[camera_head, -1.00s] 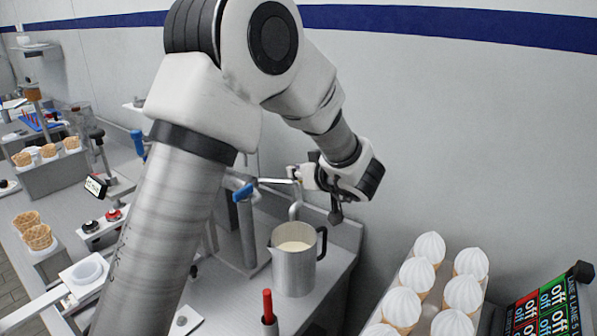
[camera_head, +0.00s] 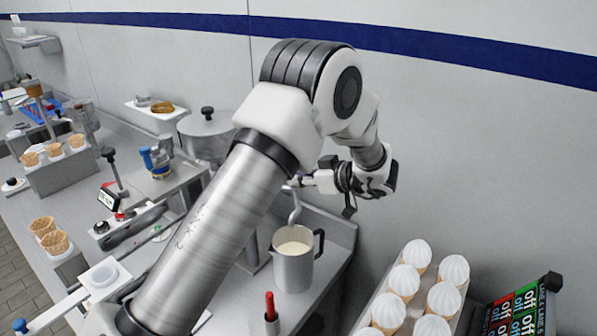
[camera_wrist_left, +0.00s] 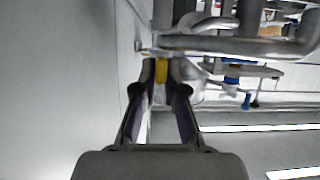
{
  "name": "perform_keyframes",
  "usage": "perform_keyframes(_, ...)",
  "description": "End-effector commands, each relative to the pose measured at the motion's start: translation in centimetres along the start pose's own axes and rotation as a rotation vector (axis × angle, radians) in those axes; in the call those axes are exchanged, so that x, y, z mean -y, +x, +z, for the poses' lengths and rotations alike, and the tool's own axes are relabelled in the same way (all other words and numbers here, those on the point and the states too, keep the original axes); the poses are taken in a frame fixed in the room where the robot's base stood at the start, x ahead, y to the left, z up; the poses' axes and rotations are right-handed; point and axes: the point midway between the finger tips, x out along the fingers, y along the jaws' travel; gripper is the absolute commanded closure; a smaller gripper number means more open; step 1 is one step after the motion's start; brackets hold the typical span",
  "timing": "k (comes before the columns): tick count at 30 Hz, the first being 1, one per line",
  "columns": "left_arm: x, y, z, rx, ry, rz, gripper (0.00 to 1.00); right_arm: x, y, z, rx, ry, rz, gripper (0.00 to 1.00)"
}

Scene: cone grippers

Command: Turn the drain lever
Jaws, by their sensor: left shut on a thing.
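My left gripper (camera_head: 302,182) reaches in from the right end of my bent arm, above and behind a metal pitcher (camera_head: 293,265). In the left wrist view its two dark fingers (camera_wrist_left: 163,74) are shut on a small yellow piece (camera_wrist_left: 161,70) beside grey pipes. This looks like the drain lever's grip; the rest of the lever is hidden by the fingers and pipes. A curved metal pipe (camera_head: 295,212) hangs below the gripper, over the pitcher, which holds pale cream liquid. My right gripper is not in view.
The wall (camera_head: 480,130) is close behind my wrist. A tray of white-topped cones (camera_head: 403,281) and an off-lit sign (camera_head: 515,312) stand at the lower right. A red-handled tool (camera_head: 270,308) stands in front of the pitcher. A lidded pot (camera_head: 207,130) is behind my arm.

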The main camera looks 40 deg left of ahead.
Motion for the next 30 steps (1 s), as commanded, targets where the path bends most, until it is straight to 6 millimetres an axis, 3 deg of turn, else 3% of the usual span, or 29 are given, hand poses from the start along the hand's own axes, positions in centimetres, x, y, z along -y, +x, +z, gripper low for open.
perform_keyframes(3, 0.0, 0.0, 0.0, -0.001, -0.001, 0.001, 1.00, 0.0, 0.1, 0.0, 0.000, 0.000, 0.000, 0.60)
perform_keyframes(4, 0.0, 0.0, 0.0, -0.001, -0.001, 0.001, 0.83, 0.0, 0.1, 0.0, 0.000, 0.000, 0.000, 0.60)
perform_keyframes(6, 0.0, 0.0, 0.0, -0.001, -0.001, 0.001, 0.65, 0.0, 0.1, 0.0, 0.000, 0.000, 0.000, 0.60)
perform_keyframes(17, 0.0, -0.6, 0.0, -0.001, -0.001, 0.003, 0.65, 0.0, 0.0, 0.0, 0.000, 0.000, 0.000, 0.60)
perform_keyframes(20, -0.1, -2.1, -0.1, -0.003, -0.001, 0.005, 0.65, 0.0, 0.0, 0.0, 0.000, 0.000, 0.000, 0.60)
perform_keyframes(30, -0.1, -10.3, 0.0, -0.003, -0.002, 0.005, 0.65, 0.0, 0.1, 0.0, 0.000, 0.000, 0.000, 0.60)
